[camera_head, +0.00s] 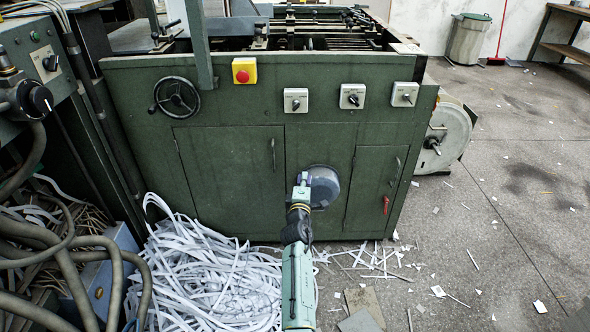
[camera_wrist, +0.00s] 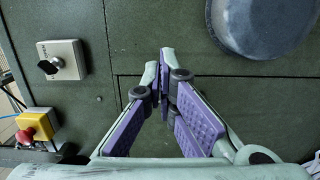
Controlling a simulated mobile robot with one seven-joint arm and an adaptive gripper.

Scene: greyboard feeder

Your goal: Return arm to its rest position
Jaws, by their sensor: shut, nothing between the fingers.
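My arm (camera_head: 298,270) reaches up from the bottom of the head view toward the front of a green machine (camera_head: 235,115). My gripper (camera_head: 303,178) is in front of the machine's lower panel, just left of a round grey dome (camera_head: 324,188) and overlapping it in the picture. In the wrist view my gripper (camera_wrist: 162,58) has its purple-padded fingers shut, with tips together and nothing between them. The green panel lies beyond the tips. I cannot tell the exact gap to it.
A pile of paper strips (camera_head: 205,275) lies at lower left. Hoses and a control box (camera_head: 45,60) stand at left. Floor at right (camera_head: 510,190) is mostly open, with scraps.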

